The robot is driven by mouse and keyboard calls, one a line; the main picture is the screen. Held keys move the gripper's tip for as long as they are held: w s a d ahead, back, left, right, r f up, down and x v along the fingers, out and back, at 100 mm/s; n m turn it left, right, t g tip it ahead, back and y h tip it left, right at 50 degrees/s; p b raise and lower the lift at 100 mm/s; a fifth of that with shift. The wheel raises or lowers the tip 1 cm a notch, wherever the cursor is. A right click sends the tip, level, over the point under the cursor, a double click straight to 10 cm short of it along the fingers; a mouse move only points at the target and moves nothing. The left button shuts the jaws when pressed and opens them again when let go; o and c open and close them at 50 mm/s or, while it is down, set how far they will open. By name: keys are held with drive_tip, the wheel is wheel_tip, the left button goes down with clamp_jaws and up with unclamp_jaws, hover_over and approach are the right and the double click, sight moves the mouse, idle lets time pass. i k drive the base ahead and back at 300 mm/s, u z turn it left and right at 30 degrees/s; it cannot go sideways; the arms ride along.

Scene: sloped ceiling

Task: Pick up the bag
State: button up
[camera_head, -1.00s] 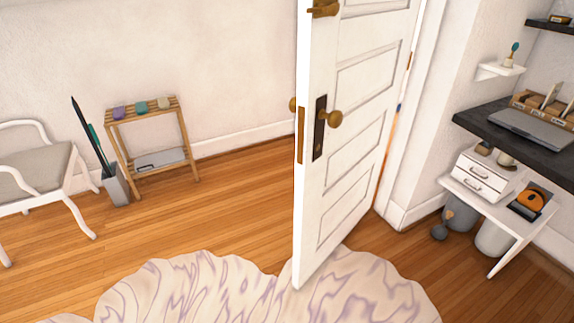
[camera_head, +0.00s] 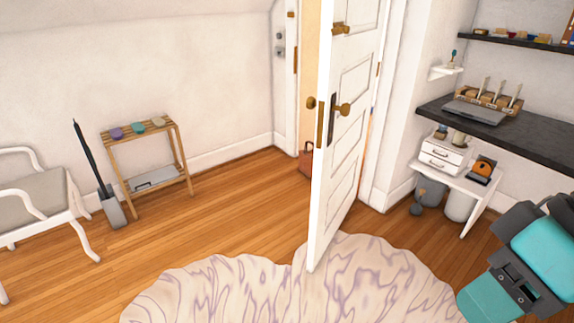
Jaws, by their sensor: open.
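A small brown bag (camera_head: 306,161) with a dark handle stands on the wood floor by the far wall, in the doorway area. The edge of the open white door (camera_head: 345,140) hides its right part. My arm shows as teal and dark grey parts at the lower right, far from the bag. My gripper's fingers do not show in this view.
A pale wavy-edged rug (camera_head: 250,290) lies in front of the door. A dark desk (camera_head: 500,130) and small white table (camera_head: 465,175) stand right. The floor left of the door is bare.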

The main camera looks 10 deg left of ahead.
sight(306, 160)
drive_tip(key=u, duration=0.85)
drive_tip(key=i, duration=1)
drive_tip(key=u, duration=0.9)
drive_tip(key=i, duration=1.35)
drive_tip(key=z, duration=0.55)
drive_tip(key=i, duration=0.95)
drive_tip(key=z, duration=1.1)
drive_tip(key=i, duration=0.45)
drive_tip(key=z, duration=0.35)
drive_tip(key=k, duration=0.4)
drive_tip(key=u, duration=0.25)
drive_tip(key=i, duration=2.65)
drive_tip(key=z, duration=0.2)
